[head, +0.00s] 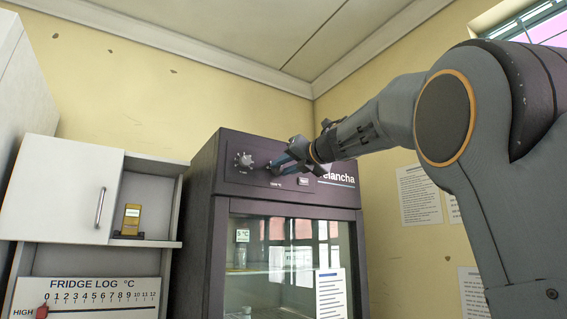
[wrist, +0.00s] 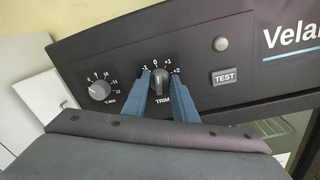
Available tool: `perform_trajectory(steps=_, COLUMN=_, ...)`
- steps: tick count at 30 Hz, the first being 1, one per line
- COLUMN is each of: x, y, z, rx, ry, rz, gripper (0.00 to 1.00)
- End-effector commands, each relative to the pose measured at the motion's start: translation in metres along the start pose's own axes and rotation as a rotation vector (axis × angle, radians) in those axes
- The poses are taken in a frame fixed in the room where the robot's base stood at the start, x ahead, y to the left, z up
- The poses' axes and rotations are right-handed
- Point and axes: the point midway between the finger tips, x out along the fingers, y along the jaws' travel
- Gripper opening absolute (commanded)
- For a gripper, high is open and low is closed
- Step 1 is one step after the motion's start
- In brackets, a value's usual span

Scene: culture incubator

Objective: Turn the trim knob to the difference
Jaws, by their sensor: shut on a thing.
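The TRIM knob (wrist: 159,82) is a small dark grey knob on the incubator's dark top panel, with marks from -1 through 0 and +1 to +2 around its upper side. My gripper (wrist: 158,77) has its two blue fingers on either side of the knob, shut on it. The knob's exact setting is hard to read. In the head view my gripper (head: 279,164) reaches the panel from the right and hides the TRIM knob. The incubator (head: 208,205) has a glass door. A small tag inside (head: 242,235) appears to read 5 °C.
A larger numbered dial (wrist: 99,90) sits left of TRIM; a TEST button (wrist: 224,77) and a round grey lamp or button (wrist: 220,44) sit right. A FRIDGE LOG °C board (head: 95,285) has a 0–12 scale and a red HIGH marker (head: 42,311). A white cabinet (head: 65,190) stands left.

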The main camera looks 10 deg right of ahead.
Motion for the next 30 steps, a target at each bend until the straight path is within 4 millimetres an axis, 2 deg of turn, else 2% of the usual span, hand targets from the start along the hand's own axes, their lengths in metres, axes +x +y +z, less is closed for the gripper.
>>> perform_trajectory(steps=15, x=-0.0008, y=-0.0002, z=0.0005, rx=0.380, ry=-0.020, rz=0.004, gripper=0.03)
perform_trajectory(steps=30, x=-0.0002, y=-0.0015, z=-0.0010, rx=0.501, ry=-0.029, rz=0.006, gripper=0.03)
